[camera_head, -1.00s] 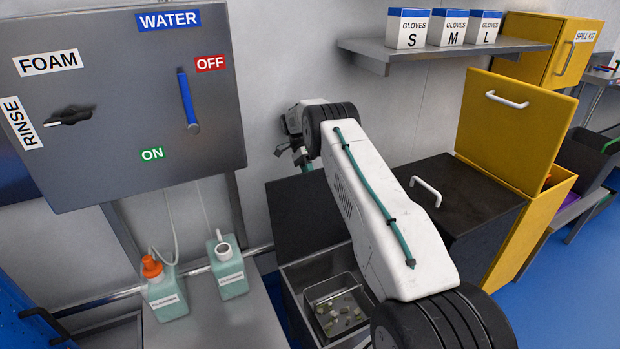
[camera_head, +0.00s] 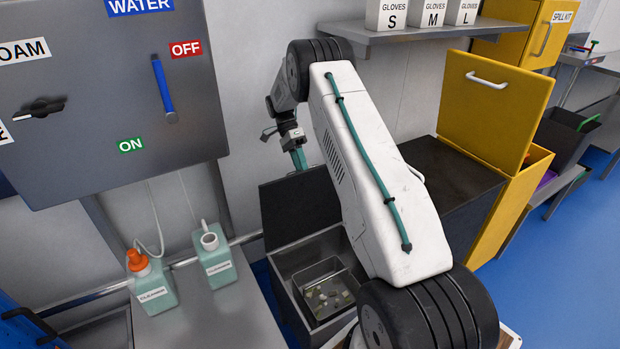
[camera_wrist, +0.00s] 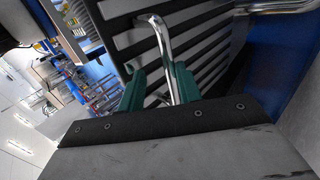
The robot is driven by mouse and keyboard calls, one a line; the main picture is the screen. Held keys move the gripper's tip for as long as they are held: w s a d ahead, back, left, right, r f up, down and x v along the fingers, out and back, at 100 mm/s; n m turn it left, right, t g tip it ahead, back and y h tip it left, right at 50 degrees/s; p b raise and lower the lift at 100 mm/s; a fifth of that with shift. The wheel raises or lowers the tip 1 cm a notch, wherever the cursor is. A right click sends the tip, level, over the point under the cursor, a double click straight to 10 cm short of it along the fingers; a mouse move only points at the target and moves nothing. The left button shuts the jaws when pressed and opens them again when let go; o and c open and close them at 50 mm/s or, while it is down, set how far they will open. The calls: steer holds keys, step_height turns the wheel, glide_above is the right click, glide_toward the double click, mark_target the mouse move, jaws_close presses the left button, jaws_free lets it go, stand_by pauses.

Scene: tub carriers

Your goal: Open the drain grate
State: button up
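A dark panel, apparently the raised drain grate (camera_head: 300,207), stands steeply at the back of an open pit in the head view. In the wrist view, dark slats (camera_wrist: 205,48) and a bent metal handle (camera_wrist: 163,45) appear close up. My gripper (camera_head: 293,143) is above the panel near the wall, partly hidden by its own wrist. Its green fingers (camera_wrist: 160,88) are spread, with the handle between them. Contact with the handle is unclear. The metal strainer basket (camera_head: 318,308) with small pale scraps shows inside the pit (camera_head: 290,262).
Left of the pit is a metal table (camera_head: 215,318) with two cleaner bottles (camera_head: 218,258). The wall cabinet (camera_head: 100,95) is above it. Right are a dark counter (camera_head: 455,185) and an open yellow bin (camera_head: 495,110). A glove shelf (camera_head: 405,35) hangs behind.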

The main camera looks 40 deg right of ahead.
mark_target(310, 178)
steer(key=s+a, duration=0.1)
steer(key=s, duration=0.2)
steer(key=s+a, duration=0.1)
steer(key=s, duration=0.2)
steer(key=s+a+r, duration=0.1)
steer(key=s, duration=0.2)
stand_by(0.3)
